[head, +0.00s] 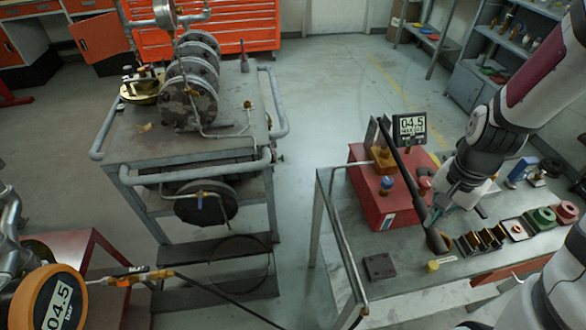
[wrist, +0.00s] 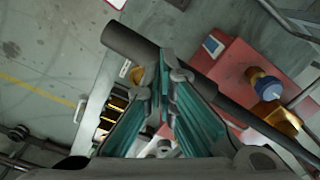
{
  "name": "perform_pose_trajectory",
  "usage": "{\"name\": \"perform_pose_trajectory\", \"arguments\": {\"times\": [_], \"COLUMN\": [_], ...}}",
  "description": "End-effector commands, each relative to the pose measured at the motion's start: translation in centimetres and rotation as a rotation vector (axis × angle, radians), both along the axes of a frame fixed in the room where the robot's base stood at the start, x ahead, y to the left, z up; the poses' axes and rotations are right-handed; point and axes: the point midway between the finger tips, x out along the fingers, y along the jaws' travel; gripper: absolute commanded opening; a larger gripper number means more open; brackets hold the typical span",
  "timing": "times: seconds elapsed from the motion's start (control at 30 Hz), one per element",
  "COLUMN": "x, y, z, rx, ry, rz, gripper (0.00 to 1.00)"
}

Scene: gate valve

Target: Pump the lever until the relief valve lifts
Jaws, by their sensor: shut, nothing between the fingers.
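The red hand pump (head: 378,205) stands on the bench at the right in the head view. Its long black lever (head: 408,178) slants down to the right and ends in a thick dark grip (head: 436,241). My gripper (head: 437,207) is at the lever's lower part, just above the grip. In the wrist view the lever (wrist: 220,98) crosses behind my shut fingertips (wrist: 165,68); I cannot tell whether they touch it. A blue-capped fitting (head: 386,183) and a brass block (head: 383,160) sit on the pump.
An orange-rimmed gauge (head: 55,300) at lower left also reads 04.5. The steel bench (head: 400,285) holds a dark block (head: 379,266), a small yellow part (head: 433,266) and several parts in a row at right. A grey cart (head: 130,150) with flanged discs stands left; bare floor lies between.

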Motion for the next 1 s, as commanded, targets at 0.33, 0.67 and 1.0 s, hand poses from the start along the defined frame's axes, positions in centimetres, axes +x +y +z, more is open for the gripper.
{"name": "perform_pose_trajectory", "arguments": {"times": [0.33,0.67,1.0], "x": [-0.1,-0.4,-0.4], "y": [0.0,0.0,0.0], "z": [-0.9,3.7,9.8], "rx": [0.000,-0.001,0.000], "ry": [0.003,-0.001,0.000], "rz": [0.000,0.002,0.001], "gripper": [0.00,0.00,0.00]}}
